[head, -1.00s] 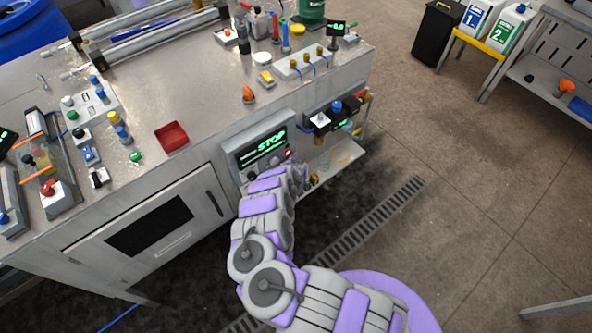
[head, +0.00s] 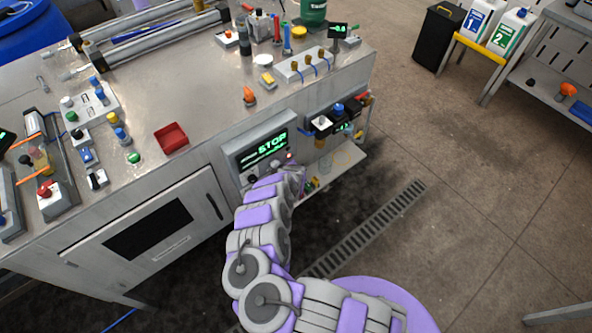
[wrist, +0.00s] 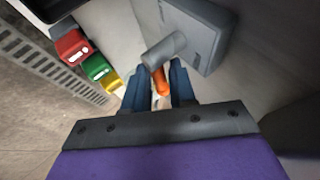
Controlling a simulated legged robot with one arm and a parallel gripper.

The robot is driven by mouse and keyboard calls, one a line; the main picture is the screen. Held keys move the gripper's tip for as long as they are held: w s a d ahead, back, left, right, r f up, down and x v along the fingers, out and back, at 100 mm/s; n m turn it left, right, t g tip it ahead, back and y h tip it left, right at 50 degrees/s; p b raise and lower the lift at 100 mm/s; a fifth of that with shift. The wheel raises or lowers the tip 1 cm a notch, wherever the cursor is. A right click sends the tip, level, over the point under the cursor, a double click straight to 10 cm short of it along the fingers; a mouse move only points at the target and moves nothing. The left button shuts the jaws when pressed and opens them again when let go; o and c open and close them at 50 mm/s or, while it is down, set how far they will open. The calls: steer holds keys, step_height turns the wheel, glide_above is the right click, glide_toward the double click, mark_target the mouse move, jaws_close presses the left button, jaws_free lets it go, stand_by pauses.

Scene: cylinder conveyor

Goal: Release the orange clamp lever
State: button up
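In the wrist view an orange piece (wrist: 161,82), which looks like the end of a lever, shows between the two dark blue fingers of my gripper (wrist: 160,88). The fingers are apart, with a gap around it; I cannot tell if either touches it. A grey cylinder (wrist: 164,50) on a grey box lies just beyond. My arm reaches the bench front below the STOP screen (head: 265,148), and the fingertips are hard to make out there.
Red (wrist: 73,46), green (wrist: 97,68) and yellow (wrist: 111,80) items lie left of my fingers in the wrist view. A low shelf (head: 340,160) sits right of my arm. A red tray (head: 171,138) is on the bench.

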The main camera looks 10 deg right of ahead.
steer(key=p+v, duration=1.7)
steer(key=p, duration=0.1)
steer(key=shift+s, duration=0.25)
steer(key=shift+a, duration=0.2)
stand_by(0.4)
